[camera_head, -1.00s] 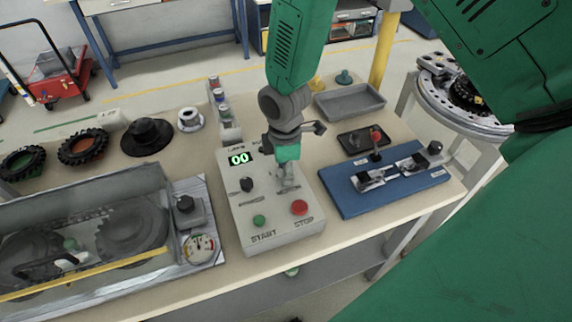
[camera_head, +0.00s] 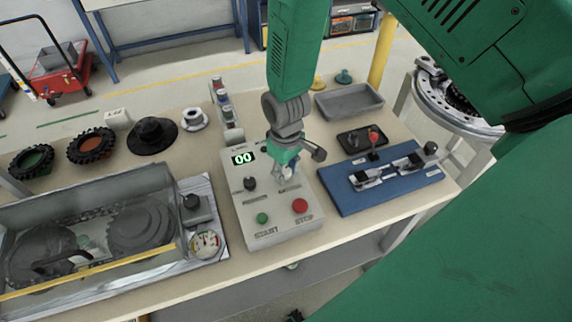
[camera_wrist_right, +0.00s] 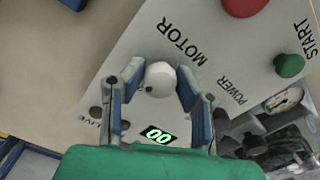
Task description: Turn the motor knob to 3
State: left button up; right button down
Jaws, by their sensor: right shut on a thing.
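My right gripper (camera_head: 289,175) points down over the box's upper right part. In the right wrist view, its two fingers (camera_wrist_right: 161,80) sit on either side of the round white motor knob (camera_wrist_right: 160,73), beside the MOTOR label, and are shut on it. A small dark dot shows on the knob. In the head view the gripper mostly hides the knob. My left gripper is out of view.
The box also has a black power knob (camera_head: 250,184), a green START button (camera_head: 262,218) and a red STOP button (camera_head: 300,206). A blue fixture plate (camera_head: 345,203) lies to the right. A clear-covered gear case (camera_head: 165,185) stands to the left.

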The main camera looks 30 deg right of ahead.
jog(key=shift+w+r+m, duration=0.25)
jog(key=shift+w+m, duration=0.15)
jog(key=shift+m, duration=0.6)
jog(key=c, duration=1.2)
grip_release()
jog(key=shift+s+f, duration=0.1)
